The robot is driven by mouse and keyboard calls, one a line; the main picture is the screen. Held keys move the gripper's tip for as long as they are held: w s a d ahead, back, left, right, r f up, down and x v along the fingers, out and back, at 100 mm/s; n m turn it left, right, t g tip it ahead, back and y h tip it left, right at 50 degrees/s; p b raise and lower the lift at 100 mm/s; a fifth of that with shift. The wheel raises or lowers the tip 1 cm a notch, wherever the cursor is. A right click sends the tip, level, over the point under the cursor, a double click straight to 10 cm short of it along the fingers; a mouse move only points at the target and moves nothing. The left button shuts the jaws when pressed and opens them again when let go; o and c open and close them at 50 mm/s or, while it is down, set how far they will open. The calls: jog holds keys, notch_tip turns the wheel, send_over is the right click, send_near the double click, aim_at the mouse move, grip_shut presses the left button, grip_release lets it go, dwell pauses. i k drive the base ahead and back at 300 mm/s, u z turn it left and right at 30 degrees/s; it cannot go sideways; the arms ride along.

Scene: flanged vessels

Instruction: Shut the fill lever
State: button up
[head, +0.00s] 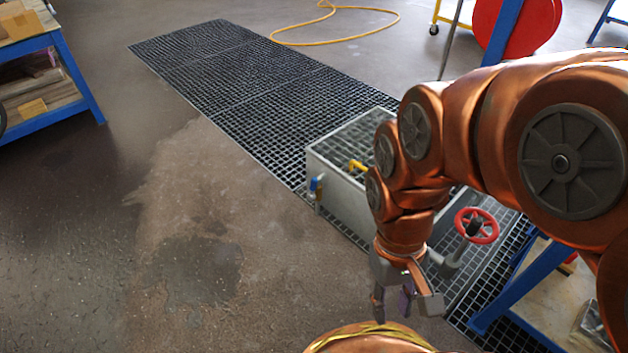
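A grey box-shaped vessel (340,190) with a grid top stands on the floor grating, partly hidden behind my arm. A yellow lever (358,166) shows at its top, close to my arm. A small blue handle (316,186) sits on a fitting at its left corner. No label shows which of these is the fill lever. A red handwheel (477,225) stands on a grey fitting right of my wrist. My gripper (405,306) points down in front of the vessel, apart from the levers. Its fingers look spread, with nothing clearly held between them.
Dark floor grating (245,75) runs diagonally through the room. A blue-framed bench (50,75) stands at the left and another blue frame (520,290) at the lower right. A yellow hose (335,38) and a red reel (520,25) are at the back. The left floor is clear.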

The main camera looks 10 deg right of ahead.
aim_at(311, 195)
jog(key=u, duration=1.3)
jog(key=i, duration=0.35)
jog(key=z, duration=0.25)
